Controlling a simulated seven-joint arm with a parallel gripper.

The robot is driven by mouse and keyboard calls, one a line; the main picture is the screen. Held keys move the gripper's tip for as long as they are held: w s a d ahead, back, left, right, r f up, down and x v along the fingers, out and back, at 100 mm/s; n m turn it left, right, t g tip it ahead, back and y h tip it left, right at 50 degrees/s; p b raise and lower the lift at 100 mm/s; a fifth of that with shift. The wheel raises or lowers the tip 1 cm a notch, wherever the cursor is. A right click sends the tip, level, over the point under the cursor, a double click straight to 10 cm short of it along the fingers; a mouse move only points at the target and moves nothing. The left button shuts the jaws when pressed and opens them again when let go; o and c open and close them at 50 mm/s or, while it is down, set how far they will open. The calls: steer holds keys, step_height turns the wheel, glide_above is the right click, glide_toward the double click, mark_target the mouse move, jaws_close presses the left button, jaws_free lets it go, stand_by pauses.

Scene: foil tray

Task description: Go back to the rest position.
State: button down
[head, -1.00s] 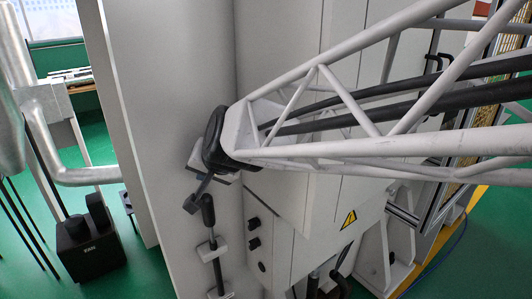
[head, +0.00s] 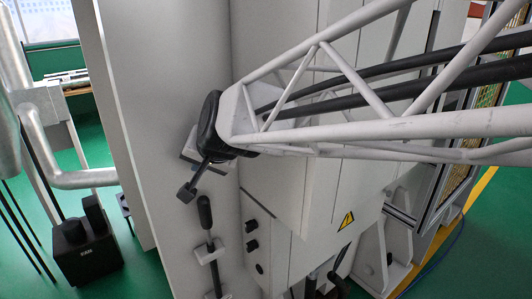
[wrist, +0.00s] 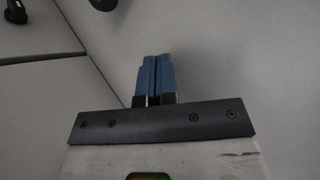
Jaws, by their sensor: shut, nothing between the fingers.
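My gripper (wrist: 155,62) shows in the wrist view as two blue fingers standing side by side and touching, above a dark bar with screws. Nothing is between them. The fingers point toward a plain light grey surface; the distance to it is unclear. In the head view my white lattice arm reaches in from the right and ends in a black wrist in front of a tall grey cabinet.
The grey cabinet (head: 165,110) stands close behind my wrist. An upright black-handled lever (head: 204,212) is just below it. Dark knobs (head: 251,226) and a yellow warning triangle (head: 346,220) are on the cabinet to the right. A black box (head: 85,245) stands on the green floor.

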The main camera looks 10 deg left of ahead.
steer(key=s+d+f+m+g+h, duration=0.1)
steer(key=s+d+f+g, duration=0.2)
steer(key=s+d+f, duration=0.4)
steer(key=s+d+f+g+h, duration=0.1)
steer(key=s+d+f+g, duration=0.1)
steer(key=s+d+f, duration=0.5)
steer(key=s+d+r+t+h, duration=0.1)
steer(key=d+r+h, duration=0.1)
steer(key=d, duration=1)
steer(key=s+d+r+h, duration=0.1)
steer(key=d+r+h, duration=0.1)
steer(key=d, duration=1.1)
steer(key=shift+d+r+t+h, duration=0.25)
steer(key=shift+t+h, duration=0.15)
steer(key=shift+h, duration=0.3)
steer(key=c, duration=1.8)
jaws_free()
